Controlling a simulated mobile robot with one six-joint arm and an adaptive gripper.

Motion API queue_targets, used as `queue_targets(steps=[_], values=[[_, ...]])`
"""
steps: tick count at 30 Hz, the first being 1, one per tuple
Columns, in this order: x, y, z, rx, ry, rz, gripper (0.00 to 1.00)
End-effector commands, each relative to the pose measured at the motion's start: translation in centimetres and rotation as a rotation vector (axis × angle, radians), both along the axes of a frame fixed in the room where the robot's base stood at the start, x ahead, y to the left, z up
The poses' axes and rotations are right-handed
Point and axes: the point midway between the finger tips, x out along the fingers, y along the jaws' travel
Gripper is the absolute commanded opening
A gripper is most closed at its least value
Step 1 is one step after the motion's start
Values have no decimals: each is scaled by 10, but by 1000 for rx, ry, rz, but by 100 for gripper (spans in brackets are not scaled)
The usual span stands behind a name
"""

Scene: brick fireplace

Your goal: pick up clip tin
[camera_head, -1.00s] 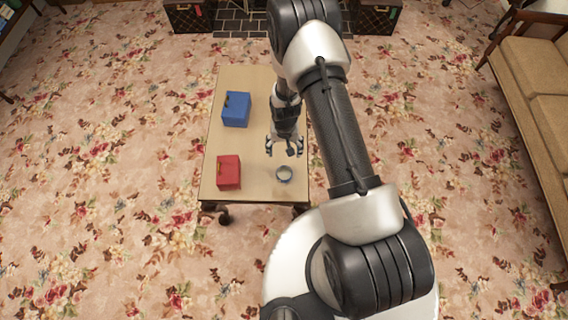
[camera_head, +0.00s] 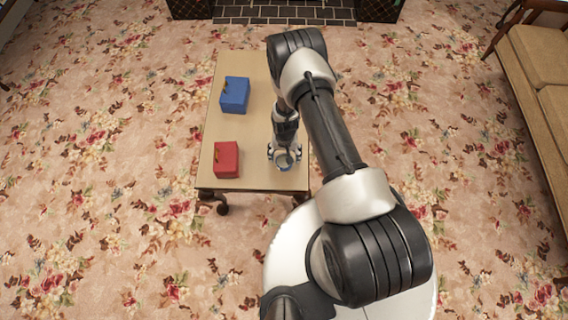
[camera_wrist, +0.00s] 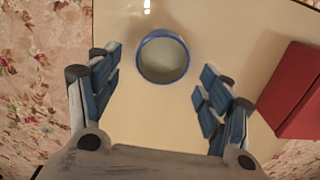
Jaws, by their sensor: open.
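The clip tin, a round open tin with a blue rim, stands on the table near its front edge; the wrist view shows it (camera_wrist: 163,58) and the head view shows it partly (camera_head: 285,164). It looks empty. My gripper (camera_head: 284,154) is open above and close to the tin. In the wrist view the fingers of my gripper (camera_wrist: 160,78) stand apart on either side, with the tin between and just beyond their tips, not visibly touching. I cannot tell the height gap.
A red box (camera_head: 227,159) sits left of the tin in the head view; it shows at the right in the wrist view (camera_wrist: 295,92). A blue box (camera_head: 235,94) stands farther back on the light table (camera_head: 255,112). A sofa (camera_head: 540,85) is at the right.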

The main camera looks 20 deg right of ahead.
Motion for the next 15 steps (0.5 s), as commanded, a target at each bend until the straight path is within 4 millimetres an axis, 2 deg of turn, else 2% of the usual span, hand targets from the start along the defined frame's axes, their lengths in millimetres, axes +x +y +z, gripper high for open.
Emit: queue_targets(steps=[9,15], values=[[0,3,-45,0,2,0,72],[2,3,-50,0,0,0,72]])
